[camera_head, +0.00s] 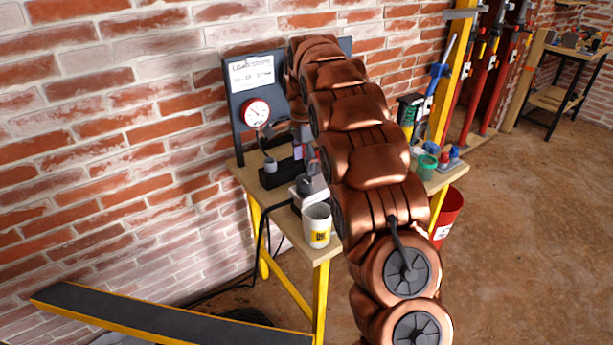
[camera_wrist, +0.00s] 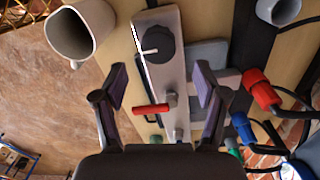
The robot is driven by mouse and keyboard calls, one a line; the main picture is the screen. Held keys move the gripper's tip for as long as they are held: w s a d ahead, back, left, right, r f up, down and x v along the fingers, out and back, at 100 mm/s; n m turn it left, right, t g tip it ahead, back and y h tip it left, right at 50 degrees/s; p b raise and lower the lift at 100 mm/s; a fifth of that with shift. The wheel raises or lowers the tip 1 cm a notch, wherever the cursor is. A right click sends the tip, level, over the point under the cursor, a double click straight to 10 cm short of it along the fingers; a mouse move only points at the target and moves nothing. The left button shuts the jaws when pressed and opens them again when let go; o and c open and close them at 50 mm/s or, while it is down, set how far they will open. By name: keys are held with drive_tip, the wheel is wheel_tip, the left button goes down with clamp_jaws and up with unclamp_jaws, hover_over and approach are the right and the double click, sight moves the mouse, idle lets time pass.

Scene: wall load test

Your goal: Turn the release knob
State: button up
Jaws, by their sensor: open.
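In the wrist view a grey metal block (camera_wrist: 172,75) lies on the wooden bench. On it are a round black knob (camera_wrist: 161,44) with a white pointer and, nearer me, a red crossbar (camera_wrist: 151,109) beside a grey post. I cannot tell for sure which is the release knob. My gripper (camera_wrist: 161,72) is open and empty. Its two fingers stand apart on either side of the block, with the black knob just beyond the tips and the red bar between the fingers. In the head view my copper arm hides much of the bench and the gripper is hard to make out.
A white mug (camera_head: 317,226) stands at the bench's (camera_head: 285,224) front corner, left of my fingers in the wrist view (camera_wrist: 75,35). A dark panel with a gauge (camera_head: 256,112) and a load-steps sign (camera_head: 251,75) stands behind. Red and blue connectors (camera_wrist: 262,93) with cables lie to the right.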

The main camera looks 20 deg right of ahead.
sight(304, 179)
drive_tip(key=shift+s+f+p, duration=0.1)
drive_tip(key=shift+f+p, duration=0.3)
drive_tip(key=shift+f, duration=2.55)
